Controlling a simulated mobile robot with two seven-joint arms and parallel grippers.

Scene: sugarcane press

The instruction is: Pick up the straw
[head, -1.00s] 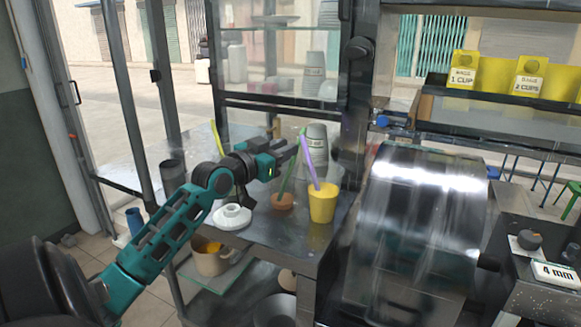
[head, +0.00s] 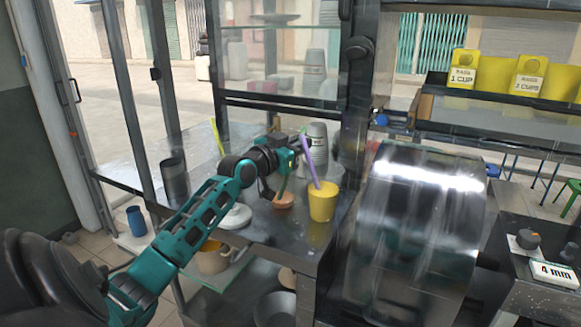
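A purple straw (head: 309,160) leans in a yellow cup (head: 322,203) on the metal counter. A green straw (head: 283,186) stands in a small terracotta pot (head: 283,201) just left of the cup; my gripper hides its middle part. A yellow-green straw (head: 217,136) stands further left at the back. My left gripper (head: 299,147) is at the upper part of the green straw, close to the purple one. Its fingers are too small and overlapped to tell whether they are open or touch a straw. My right gripper is not in view.
Stacked grey cups (head: 317,145) stand behind the yellow cup. A white lidded dish (head: 236,216) and a dark cylinder (head: 174,180) are on the counter to the left. A large metal drum (head: 420,230) stands close on the right. A glass-paned frame rises behind.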

